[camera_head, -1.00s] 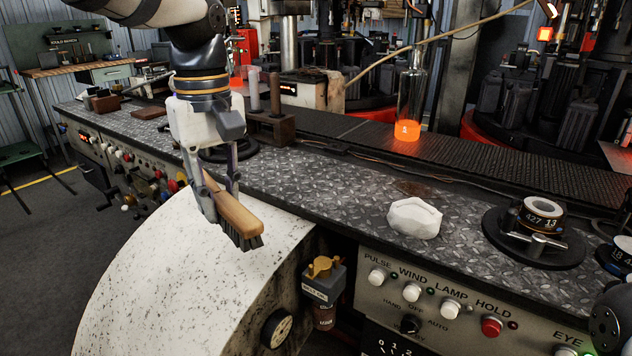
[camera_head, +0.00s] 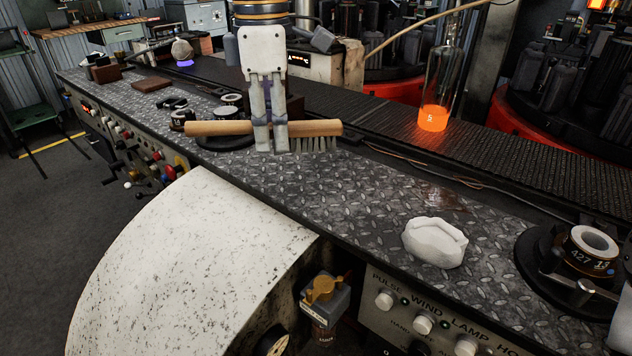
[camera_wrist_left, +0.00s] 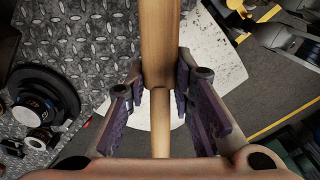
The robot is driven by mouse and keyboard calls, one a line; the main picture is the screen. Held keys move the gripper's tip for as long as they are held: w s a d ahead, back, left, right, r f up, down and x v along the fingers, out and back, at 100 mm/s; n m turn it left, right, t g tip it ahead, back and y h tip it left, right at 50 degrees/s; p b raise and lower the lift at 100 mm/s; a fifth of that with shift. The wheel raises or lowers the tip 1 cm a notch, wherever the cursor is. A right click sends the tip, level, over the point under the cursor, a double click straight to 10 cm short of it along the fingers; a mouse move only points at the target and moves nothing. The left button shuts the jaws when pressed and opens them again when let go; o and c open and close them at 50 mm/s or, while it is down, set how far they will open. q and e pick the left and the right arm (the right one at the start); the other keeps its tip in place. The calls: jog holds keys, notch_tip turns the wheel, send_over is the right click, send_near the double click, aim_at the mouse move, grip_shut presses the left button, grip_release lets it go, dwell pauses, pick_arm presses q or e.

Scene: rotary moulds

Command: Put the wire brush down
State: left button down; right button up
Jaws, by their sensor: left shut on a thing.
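The wire brush (camera_head: 215,128) has a wooden handle and dark bristles under its right end. My left gripper (camera_head: 270,148) points down and is shut on the brush at about its middle. The brush lies level across the picture, bristles down, over the diamond-plate bench top (camera_head: 330,190). I cannot tell whether the bristles touch the plate. In the left wrist view the brush (camera_wrist_left: 160,40) runs between the two fingers (camera_wrist_left: 160,105).
A white lump (camera_head: 435,242) sits on the plate at the right, beside a round mould (camera_head: 590,250). Several small rings stand left of the brush. A glass bottle with a glowing base (camera_head: 434,118) stands on the conveyor behind. The plate between brush and lump is clear.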

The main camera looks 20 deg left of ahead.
aim_at(308, 127)
pick_arm(q)
jog(key=d+f, duration=0.1)
jog(key=f, duration=0.2)
jog(key=d+f, duration=0.2)
jog(key=f, duration=0.1)
jog(key=d+f, duration=0.2)
jog(key=shift+w+d+f, duration=0.15)
jog(key=shift+w+f, duration=0.2)
jog(key=shift+f, duration=0.25)
jog(key=shift+f, duration=0.15)
jog(key=c, duration=1.4)
grip_release()
notch_tip(308, 127, up, 12)
jog(key=shift+r, duration=0.1)
